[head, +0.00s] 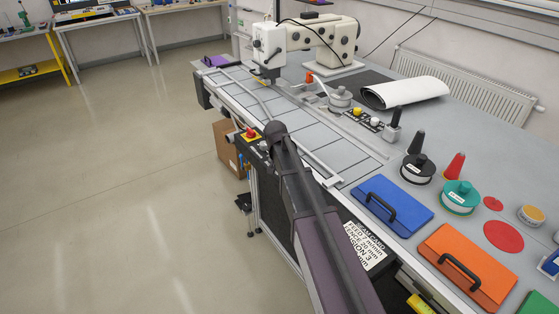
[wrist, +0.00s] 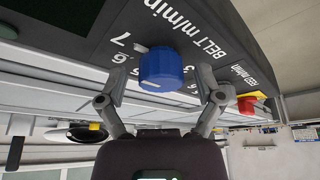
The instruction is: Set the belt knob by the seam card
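The blue belt knob (wrist: 161,68) is on a dark panel in the wrist view, beside the lettering "BELT m/min" and a scale whose readable numbers include 7 and 6. A small white mark shows on its near face; I cannot tell which number it is set to. My gripper (wrist: 162,88) is open, one finger on each side of the knob, with no clear contact. The seam card (head: 366,246) is on the bench front in the head view, partly covered by my arm; it has a feed line in m/min, but the value is too small to read. My gripper's fingers are hidden in the head view.
A red stop button on yellow (wrist: 248,102) is close to the right finger; it also shows in the head view (head: 251,133). The bench holds a sewing machine (head: 340,40), blue case (head: 392,205), orange case (head: 470,265) and several spools. The floor at left is clear.

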